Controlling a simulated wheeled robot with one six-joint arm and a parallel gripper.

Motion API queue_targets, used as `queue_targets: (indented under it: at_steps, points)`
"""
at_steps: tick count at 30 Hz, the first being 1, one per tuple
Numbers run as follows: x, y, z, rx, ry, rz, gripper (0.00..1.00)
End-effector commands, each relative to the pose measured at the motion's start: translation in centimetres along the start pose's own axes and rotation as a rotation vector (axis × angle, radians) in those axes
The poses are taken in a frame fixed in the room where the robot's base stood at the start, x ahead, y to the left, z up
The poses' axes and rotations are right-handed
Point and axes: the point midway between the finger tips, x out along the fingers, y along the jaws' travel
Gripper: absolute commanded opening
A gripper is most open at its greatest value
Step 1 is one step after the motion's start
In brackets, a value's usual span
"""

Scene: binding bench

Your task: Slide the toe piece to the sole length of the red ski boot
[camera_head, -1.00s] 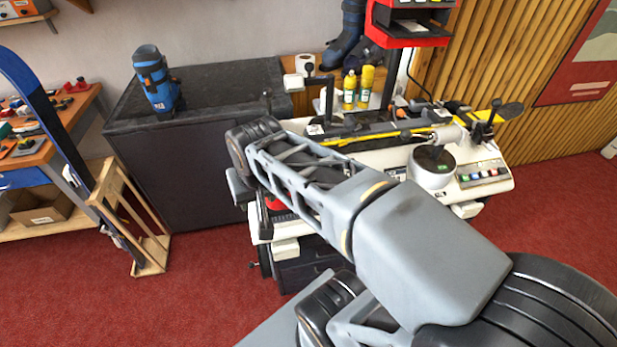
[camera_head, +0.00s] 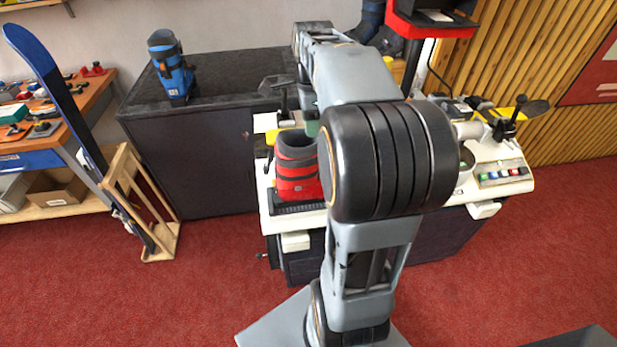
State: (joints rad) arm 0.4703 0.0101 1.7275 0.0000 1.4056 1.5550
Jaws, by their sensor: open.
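The red ski boot (camera_head: 297,183) with a dark grey cuff stands upright on a black ribbed plate (camera_head: 290,209) at the left front of the white binding bench (camera_head: 268,205). A yellow-and-black ski (camera_head: 508,113) lies across the back of the bench, its middle covered by my arm. I cannot make out the toe piece; that stretch of the ski is behind my arm. My gripper (camera_head: 279,83) shows only in part, as a dark grey piece beside my forearm, above and behind the boot. It is open, and apart from the boot.
A black cabinet (camera_head: 190,150) with a blue boot (camera_head: 171,68) on top stands left of the bench. A wooden rack (camera_head: 140,200) holds a blue ski (camera_head: 55,90). A control panel (camera_head: 500,174) is at the bench's right. Red carpet is free in front.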

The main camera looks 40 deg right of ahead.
Motion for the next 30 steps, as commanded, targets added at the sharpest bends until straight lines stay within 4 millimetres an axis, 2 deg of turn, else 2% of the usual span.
queue_targets:
  at_steps: [4, 13, 21, 30]
  points:
    - [2.0, 0.0, 0.1, -0.003, 0.0, 0.001, 0.48]
    - [3.9, 0.0, 0.1, -0.004, 0.0, 0.002, 0.48]
    - [7.4, 0.0, 0.1, -0.005, 0.0, 0.001, 0.48]
    - [8.3, 0.0, 0.1, -0.005, 0.0, -0.002, 0.48]
